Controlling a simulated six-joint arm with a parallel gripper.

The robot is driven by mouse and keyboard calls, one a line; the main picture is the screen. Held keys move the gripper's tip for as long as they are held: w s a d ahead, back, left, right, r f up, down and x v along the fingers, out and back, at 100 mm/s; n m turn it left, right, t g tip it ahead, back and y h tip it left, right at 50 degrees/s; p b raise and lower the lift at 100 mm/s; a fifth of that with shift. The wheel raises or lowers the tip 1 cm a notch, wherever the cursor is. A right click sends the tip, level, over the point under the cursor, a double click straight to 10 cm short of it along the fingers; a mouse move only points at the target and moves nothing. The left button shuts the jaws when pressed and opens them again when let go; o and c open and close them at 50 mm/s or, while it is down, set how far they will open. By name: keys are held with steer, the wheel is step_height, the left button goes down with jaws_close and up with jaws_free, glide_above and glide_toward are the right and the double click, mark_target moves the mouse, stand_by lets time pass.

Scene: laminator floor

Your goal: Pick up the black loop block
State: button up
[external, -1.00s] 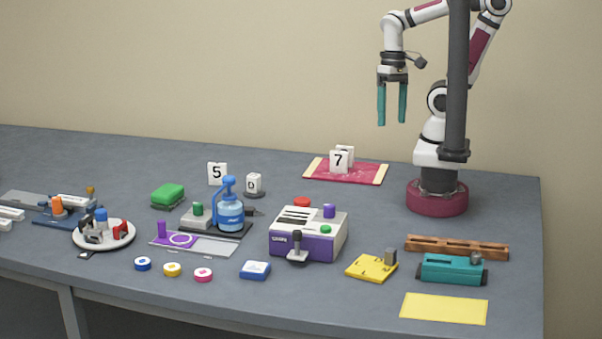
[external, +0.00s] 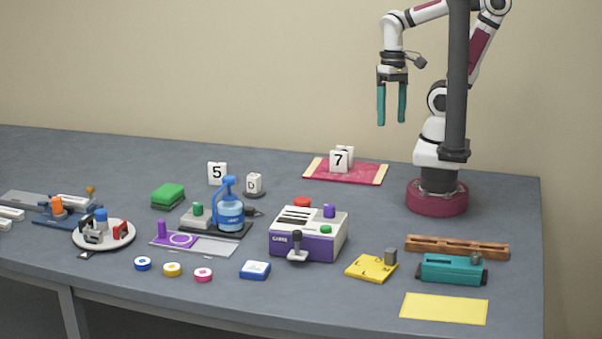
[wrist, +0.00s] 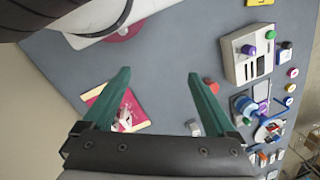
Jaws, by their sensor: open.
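A small dark block (external: 84,223), probably the black loop block, sits on the white round plate (external: 128,241) at the left of the table. Its loop shape is too small to make out clearly. Blue, red and pale grey blocks crowd it on the same plate. My gripper (external: 391,120) hangs high above the table at the upper right, far from the plate. It points down, open and empty. In the wrist view, its two teal fingers (wrist: 159,73) are spread apart with nothing between them. I cannot pick out the black block in that view.
A purple-and-white machine (external: 309,246) and a blue press (external: 229,217) stand mid-table. A red mat (external: 375,174) with number cards lies at the back. A teal device (external: 450,270) and yellow sheet (external: 443,309) are at right. The table between my base and the machine is clear.

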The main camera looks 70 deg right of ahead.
stand_by(0.3)
steer(key=c, duration=0.3)
steer(key=w+f+n+t, duration=0.2)
steer(key=w+f, duration=0.2)
steer(key=w, duration=0.4)
steer(key=n+t, duration=0.4)
steer(key=t, duration=0.3)
glide_toward(248, 207)
steer(key=d, duration=0.7)
steer(key=shift+s+r, duration=0.2)
steer(key=shift+r, duration=0.05)
steer(key=a+f+n+t+y, duration=0.1)
steer(key=a+f+n+y, duration=0.1)
steer(key=a, duration=0.1)
steer(key=a+f+n+t, duration=0.1)
steer(key=a+n, duration=0.1)
steer(key=shift+w+a+f+t+y, duration=0.1)
steer(key=shift+a+f+t+y, duration=0.2)
steer(key=shift+y, duration=0.1)
steer(key=x, duration=0.7)
steer(key=shift+w, duration=0.1)
steer(key=shift+c, duration=0.3)
